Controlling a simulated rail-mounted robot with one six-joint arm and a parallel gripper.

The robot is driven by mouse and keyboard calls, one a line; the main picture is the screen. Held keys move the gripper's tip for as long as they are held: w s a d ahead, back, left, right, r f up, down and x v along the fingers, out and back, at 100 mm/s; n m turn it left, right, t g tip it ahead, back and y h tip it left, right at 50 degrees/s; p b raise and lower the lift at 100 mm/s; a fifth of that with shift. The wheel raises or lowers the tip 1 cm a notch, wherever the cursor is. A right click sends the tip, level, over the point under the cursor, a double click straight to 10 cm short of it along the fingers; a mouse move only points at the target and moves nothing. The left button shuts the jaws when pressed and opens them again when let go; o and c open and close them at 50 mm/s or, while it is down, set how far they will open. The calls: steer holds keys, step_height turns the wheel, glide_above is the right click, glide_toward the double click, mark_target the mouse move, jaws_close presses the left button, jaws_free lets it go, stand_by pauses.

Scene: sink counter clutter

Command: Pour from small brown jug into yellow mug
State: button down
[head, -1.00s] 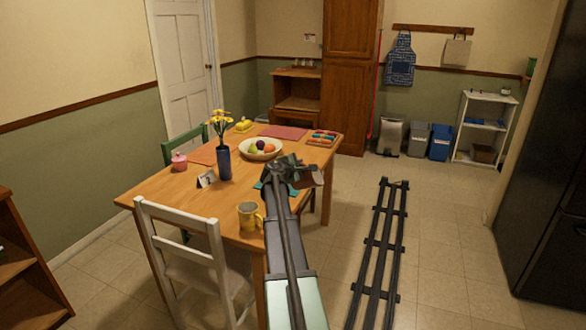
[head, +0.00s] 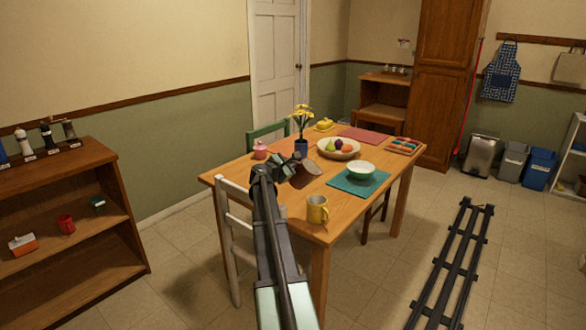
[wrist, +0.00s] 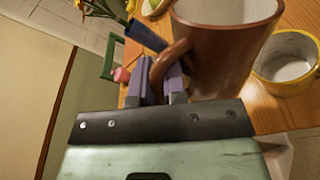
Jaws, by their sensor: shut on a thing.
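The small brown jug (head: 311,170) is held by my gripper (head: 284,172) above the near-left part of the wooden table. In the wrist view my gripper's fingers (wrist: 166,82) are shut on the jug's handle, and the jug's body (wrist: 222,50) fills the upper middle with its rim toward the top. The jug looks tilted in the head view; whether it holds anything cannot be seen. The yellow mug (head: 317,209) stands upright on the table's near corner, right of and below the jug in the picture. In the wrist view the mug (wrist: 287,65) is right of the jug, apart from it, its inside pale.
A blue vase (head: 301,148) with yellow flowers, a pink pot (head: 260,150) and a fruit bowl (head: 326,154) stand farther back. A white chair (head: 231,190) is at the near-left side.

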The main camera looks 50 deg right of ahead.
step_height(320, 180, down, 5)
steer(key=n+h+b, duration=0.1)
steer(key=n+b, duration=0.3)
steer(key=b, duration=0.1)
steer(key=shift+r+n, duration=0.15)
steer(key=shift+n, duration=0.15)
steer(key=shift+s+f+n+g+h+b, duration=0.2)
steer(key=shift+f+n+b, duration=0.15)
steer(key=shift+b, duration=0.15)
steer(key=shift+s+f+n+g+h+b, duration=0.1)
steer(key=shift+f+n+g+b, duration=0.2)
steer(key=shift+b, duration=0.2)
steer(key=shift+d+n, duration=0.1)
steer(key=shift+n, duration=0.45)
